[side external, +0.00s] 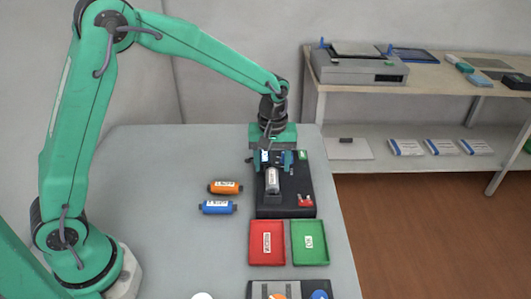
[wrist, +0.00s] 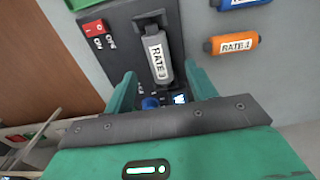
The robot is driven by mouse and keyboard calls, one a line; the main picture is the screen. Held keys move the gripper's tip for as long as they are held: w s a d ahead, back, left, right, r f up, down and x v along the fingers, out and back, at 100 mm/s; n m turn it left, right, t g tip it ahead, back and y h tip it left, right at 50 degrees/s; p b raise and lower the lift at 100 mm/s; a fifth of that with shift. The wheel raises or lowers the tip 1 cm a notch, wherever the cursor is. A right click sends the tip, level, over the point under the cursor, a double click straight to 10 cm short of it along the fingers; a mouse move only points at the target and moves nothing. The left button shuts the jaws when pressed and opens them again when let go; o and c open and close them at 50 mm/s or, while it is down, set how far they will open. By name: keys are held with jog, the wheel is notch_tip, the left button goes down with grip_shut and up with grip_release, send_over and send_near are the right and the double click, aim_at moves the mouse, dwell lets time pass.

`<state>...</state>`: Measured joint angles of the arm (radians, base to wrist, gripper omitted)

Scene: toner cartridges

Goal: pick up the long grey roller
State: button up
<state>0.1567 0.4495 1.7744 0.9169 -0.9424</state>
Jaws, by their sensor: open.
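The grey roller (side external: 272,182) with a white label lies lengthwise on the black machine (side external: 301,187). In the wrist view the grey roller (wrist: 158,58) reads "RATE" and points toward my gripper, its near end close to the space between the fingers. My gripper (side external: 271,158) is above the far part of the machine, pointing down. In the wrist view my gripper (wrist: 162,84) has its two green fingers apart with nothing held between them. Whether the fingertips are level with the roller I cannot tell.
An orange cartridge (side external: 225,187) and a blue cartridge (side external: 217,207) lie left of the machine. A red switch (side external: 306,201) is on the machine. A red tray (side external: 267,258) and a green tray (side external: 325,258) stand in front. The table's left part is clear.

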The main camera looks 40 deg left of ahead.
aim_at(272, 176)
jog(key=shift+w+f, duration=0.1)
jog(key=shift+f, duration=2.45)
jog(key=c, duration=1.2)
jog(key=shift+r, duration=0.1)
jog(key=shift+r, duration=0.8)
notch_tip(272, 176, up, 2)
jog(key=shift+r, duration=0.2)
jog(key=s+d+r, duration=0.2)
jog(key=d, duration=0.1)
jog(key=s+d+r, duration=0.2)
jog(key=s+d, duration=0.1)
jog(key=s+d+r, duration=0.2)
jog(key=d+r, duration=0.1)
jog(key=shift+s, duration=0.25)
